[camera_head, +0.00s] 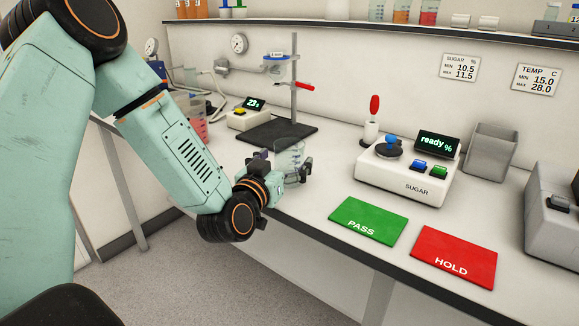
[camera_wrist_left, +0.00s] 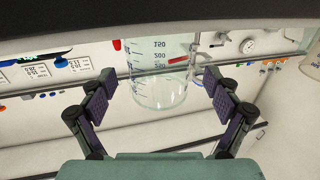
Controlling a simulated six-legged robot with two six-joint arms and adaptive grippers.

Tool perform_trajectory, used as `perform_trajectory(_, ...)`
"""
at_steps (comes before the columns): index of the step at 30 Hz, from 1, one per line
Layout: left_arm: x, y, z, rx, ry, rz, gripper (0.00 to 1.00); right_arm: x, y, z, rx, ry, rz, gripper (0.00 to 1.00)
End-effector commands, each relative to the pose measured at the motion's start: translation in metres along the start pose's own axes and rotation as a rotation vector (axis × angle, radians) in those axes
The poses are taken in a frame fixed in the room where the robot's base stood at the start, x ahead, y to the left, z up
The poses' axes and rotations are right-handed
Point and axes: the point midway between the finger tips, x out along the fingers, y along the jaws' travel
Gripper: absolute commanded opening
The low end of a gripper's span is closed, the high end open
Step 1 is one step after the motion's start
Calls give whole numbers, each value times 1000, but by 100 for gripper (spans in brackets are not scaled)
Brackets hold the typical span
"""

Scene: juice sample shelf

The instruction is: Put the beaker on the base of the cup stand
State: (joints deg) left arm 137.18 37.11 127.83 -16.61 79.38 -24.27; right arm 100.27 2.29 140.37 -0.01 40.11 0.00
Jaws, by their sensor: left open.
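The clear beaker (camera_head: 289,152) with blue graduation marks is near the bench's front edge, just in front of the cup stand. The cup stand has a flat black base (camera_head: 270,131), an upright rod (camera_head: 294,75), a red-handled clamp and a clear cup (camera_head: 275,65) held above the base. The visible part of the base is bare. My left gripper (camera_head: 284,166) is open, with its fingers on either side of the beaker. In the left wrist view the beaker (camera_wrist_left: 160,92) shows between and beyond the spread fingers (camera_wrist_left: 160,100), with gaps on both sides. My right gripper is not in view.
A small meter (camera_head: 249,115) and a beaker of pink liquid (camera_head: 196,128) stand left of the base. The sugar tester (camera_head: 400,178), green PASS mat (camera_head: 367,220), red HOLD mat (camera_head: 453,256) and grey bin (camera_head: 490,150) are to the right. A shelf (camera_head: 370,28) runs above.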

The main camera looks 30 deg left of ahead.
Motion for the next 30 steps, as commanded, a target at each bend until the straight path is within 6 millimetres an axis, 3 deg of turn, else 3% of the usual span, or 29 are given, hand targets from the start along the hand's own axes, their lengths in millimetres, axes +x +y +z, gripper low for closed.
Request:
perform_trajectory(5,18,2,2,2,-1,4,89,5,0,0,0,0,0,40)
perform_trajectory(12,19,2,1,-1,-2,3,89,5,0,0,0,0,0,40)
perform_trajectory(30,19,1,1,0,-2,3,39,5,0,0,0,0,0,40)
